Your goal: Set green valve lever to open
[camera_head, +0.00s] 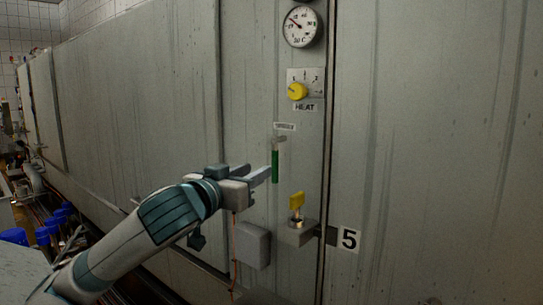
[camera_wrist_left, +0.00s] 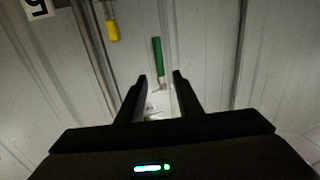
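The green valve lever (camera_head: 275,167) hangs nearly straight down from its pale pivot (camera_head: 279,141) on the grey metal wall, below a small label (camera_head: 285,126). In the left wrist view the lever (camera_wrist_left: 157,58) shows the other way up, just beyond the fingertips, with its pale pivot end between them. My left gripper (camera_head: 264,175) is at the lever's left side in the head view. Its fingers (camera_wrist_left: 161,78) are apart with nothing gripped between them. Whether a finger touches the lever I cannot tell. My right gripper is in neither view.
A yellow-handled valve (camera_head: 297,201) sits just below and right of the lever, with a grey box (camera_head: 253,245) beneath to the left. Above are a yellow HEAT knob (camera_head: 297,91) and a round gauge (camera_head: 300,27). A number 5 sign (camera_head: 348,239) is at lower right. The wall right of it is bare.

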